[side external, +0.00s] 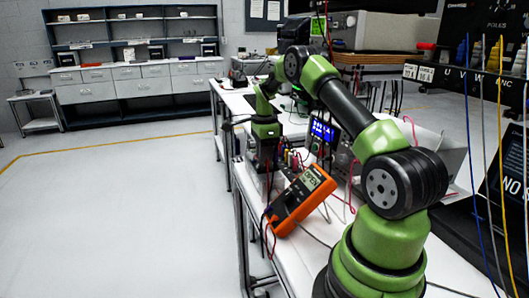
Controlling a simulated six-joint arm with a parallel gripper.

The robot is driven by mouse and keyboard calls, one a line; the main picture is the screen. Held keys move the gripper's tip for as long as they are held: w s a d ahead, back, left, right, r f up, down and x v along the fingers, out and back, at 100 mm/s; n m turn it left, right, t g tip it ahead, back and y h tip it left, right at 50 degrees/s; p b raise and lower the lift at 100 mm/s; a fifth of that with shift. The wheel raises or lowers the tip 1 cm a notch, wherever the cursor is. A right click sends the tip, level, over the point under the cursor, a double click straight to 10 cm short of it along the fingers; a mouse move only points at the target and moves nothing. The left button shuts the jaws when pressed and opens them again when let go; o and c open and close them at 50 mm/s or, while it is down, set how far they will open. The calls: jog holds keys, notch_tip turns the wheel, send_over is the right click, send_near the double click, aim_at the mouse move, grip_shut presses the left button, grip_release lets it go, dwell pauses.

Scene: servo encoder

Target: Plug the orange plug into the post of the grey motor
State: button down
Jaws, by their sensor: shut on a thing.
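My gripper (264,163) points down over the far part of the white bench, at the end of my green and black arm. It is small and dark in this view. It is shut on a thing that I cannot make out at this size. I cannot pick out the orange plug, the grey motor or its post for certain. Dark and grey shapes crowd the bench around my gripper, and any contact there cannot be told.
An orange multimeter (300,201) stands tilted on the white bench (302,262), nearer than my gripper, with cables around it. Several coloured plugs (293,159) and an instrument with a blue display (322,130) are right of my gripper. Open floor lies left.

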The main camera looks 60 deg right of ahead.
jog(key=shift+f, duration=0.1)
jog(key=c, duration=1)
grip_release()
jog(key=shift+r, duration=3.5)
